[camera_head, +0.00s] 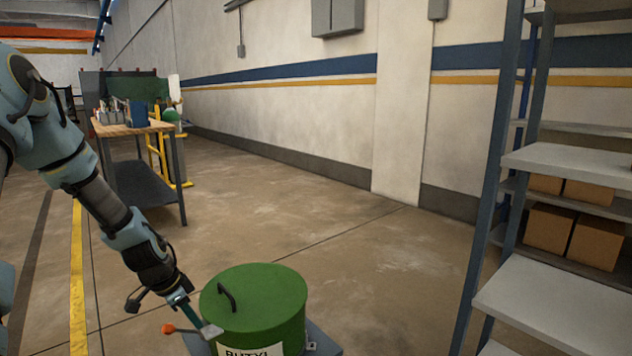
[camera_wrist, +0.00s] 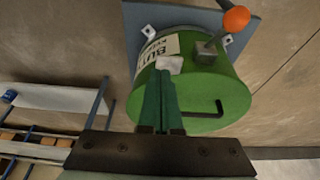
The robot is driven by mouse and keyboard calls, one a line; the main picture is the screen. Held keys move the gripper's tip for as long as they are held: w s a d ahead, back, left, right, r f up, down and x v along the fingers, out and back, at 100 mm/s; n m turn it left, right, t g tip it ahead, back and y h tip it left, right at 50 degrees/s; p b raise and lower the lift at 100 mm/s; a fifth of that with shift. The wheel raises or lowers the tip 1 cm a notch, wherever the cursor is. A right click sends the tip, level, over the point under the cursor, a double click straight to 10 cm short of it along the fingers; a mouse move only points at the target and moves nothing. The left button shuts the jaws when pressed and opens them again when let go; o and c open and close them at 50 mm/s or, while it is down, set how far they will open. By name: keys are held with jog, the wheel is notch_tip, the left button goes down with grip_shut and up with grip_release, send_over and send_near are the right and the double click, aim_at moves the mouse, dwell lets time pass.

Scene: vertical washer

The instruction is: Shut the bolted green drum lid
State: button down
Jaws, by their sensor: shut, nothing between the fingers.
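The green drum (camera_head: 262,335) stands upright at the bottom centre of the head view. Its green lid (camera_head: 265,292) lies flat on top, with a black bar handle (camera_head: 227,297). In the wrist view the drum (camera_wrist: 205,95) shows its side, a white label (camera_wrist: 157,50) and the black handle (camera_wrist: 206,112). A lever with an orange knob (camera_wrist: 236,18) sticks out from the drum; the knob (camera_head: 168,328) also shows in the head view. My gripper (camera_head: 196,318) is shut and empty, pointing down at the drum's near left edge. Its fingertips (camera_wrist: 166,78) meet a pale grey block (camera_wrist: 171,63); contact is unclear.
The drum stands on a grey-blue base plate (camera_head: 325,336). A metal shelf rack (camera_head: 548,165) with cardboard boxes (camera_head: 548,229) stands at the right. A workbench (camera_head: 135,127) with tools is at the back left. The floor between them is clear.

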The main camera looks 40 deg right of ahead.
notch_tip(320, 180, down, 6)
jog(key=b, duration=0.2)
jog(key=shift+a+f, duration=0.2)
jog(key=shift+a, duration=0.2)
jog(key=shift+r, duration=0.1)
